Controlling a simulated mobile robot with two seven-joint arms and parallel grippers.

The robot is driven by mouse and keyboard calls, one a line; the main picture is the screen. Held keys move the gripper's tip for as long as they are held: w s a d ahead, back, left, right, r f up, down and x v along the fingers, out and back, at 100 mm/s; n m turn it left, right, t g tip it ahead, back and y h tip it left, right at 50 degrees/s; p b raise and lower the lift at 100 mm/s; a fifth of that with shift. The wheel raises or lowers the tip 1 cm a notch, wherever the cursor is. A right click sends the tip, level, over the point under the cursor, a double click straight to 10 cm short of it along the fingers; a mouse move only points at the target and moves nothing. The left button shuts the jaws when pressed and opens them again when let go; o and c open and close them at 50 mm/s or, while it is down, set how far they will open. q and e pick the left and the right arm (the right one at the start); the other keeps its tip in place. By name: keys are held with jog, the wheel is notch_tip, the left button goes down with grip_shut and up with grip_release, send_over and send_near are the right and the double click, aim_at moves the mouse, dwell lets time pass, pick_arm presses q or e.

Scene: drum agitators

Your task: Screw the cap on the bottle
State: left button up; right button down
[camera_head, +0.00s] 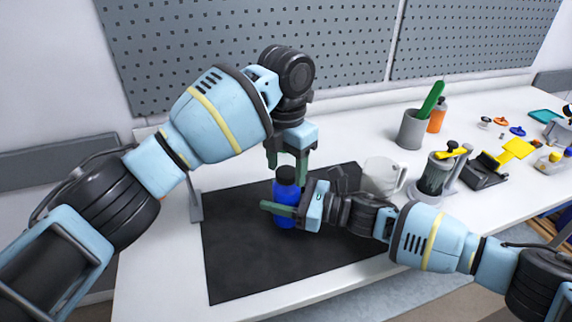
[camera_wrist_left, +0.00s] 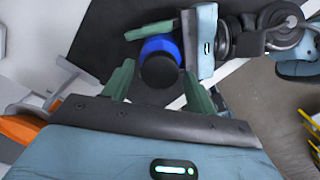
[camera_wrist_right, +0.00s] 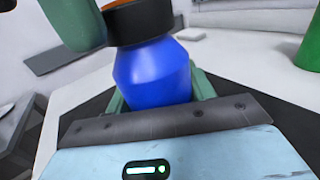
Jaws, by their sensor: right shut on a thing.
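The blue bottle (camera_head: 285,212) stands upright on the black mat (camera_head: 235,265). The black cap (camera_head: 287,174) sits on top of its neck; how tightly it is seated cannot be told. My right gripper (camera_head: 283,213) is shut on the bottle's body from the right side, and the right wrist view shows the bottle (camera_wrist_right: 152,75) between its fingers. My left gripper (camera_head: 287,165) points down over the bottle. In the left wrist view its two fingers stand apart on either side of the cap (camera_wrist_left: 160,72), with small gaps visible. The right wrist view shows one left finger beside the cap (camera_wrist_right: 138,20).
A white mug (camera_head: 380,177) stands close behind my right wrist. A grey cup (camera_head: 411,130) with a green item, an orange bottle (camera_head: 437,117) and various tools are farther right. The front left of the mat is clear. A pegboard wall (camera_head: 350,40) closes the back.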

pick_arm(q)
jog(key=shift+o, duration=0.2)
jog(key=shift+r, duration=2.2)
